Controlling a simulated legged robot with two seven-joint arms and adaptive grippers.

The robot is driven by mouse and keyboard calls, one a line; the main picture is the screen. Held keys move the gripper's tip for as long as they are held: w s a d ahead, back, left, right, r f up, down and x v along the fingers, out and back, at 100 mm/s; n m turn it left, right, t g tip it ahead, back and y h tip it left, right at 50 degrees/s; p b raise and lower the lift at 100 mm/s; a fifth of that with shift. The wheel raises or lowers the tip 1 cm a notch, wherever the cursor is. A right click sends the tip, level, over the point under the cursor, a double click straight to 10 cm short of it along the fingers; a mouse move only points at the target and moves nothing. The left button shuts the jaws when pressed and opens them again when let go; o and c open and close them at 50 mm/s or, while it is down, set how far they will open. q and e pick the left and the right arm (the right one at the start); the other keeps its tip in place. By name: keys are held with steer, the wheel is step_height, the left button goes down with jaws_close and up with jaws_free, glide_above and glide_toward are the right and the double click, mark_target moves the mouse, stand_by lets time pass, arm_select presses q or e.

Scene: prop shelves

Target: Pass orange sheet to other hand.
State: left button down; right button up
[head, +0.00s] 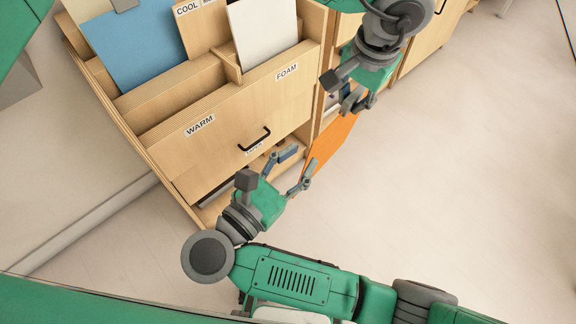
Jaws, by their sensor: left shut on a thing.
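The orange sheet (330,146) hangs below my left gripper (354,101), which is shut on its upper end. The sheet is tilted and seen at a steep angle, beside the front of the wooden shelf unit. My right gripper (298,168) is open, to the lower left of the sheet, with its fingers spread. Its right fingertip is close to the sheet's lower left edge; I cannot tell whether they touch. Nothing shows between the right fingers.
The wooden unit (222,117) has bins labelled WARM, COOL and FOAM. A blue sheet (137,45) and a white sheet (263,31) stand in it. A black handle (255,140) sticks out of its front. The floor at the right (460,170) is clear.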

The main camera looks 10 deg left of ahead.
mark_target(328, 129)
arm_select(q)
steer(key=shift+d, duration=0.1)
arm_select(e)
steer(key=x, duration=0.9)
steer(key=shift+d, duration=0.1)
steer(key=shift+c, duration=0.4)
jaws_close()
arm_select(q)
steer(key=c, duration=1.4)
jaws_free()
steer(key=shift+c, duration=0.2)
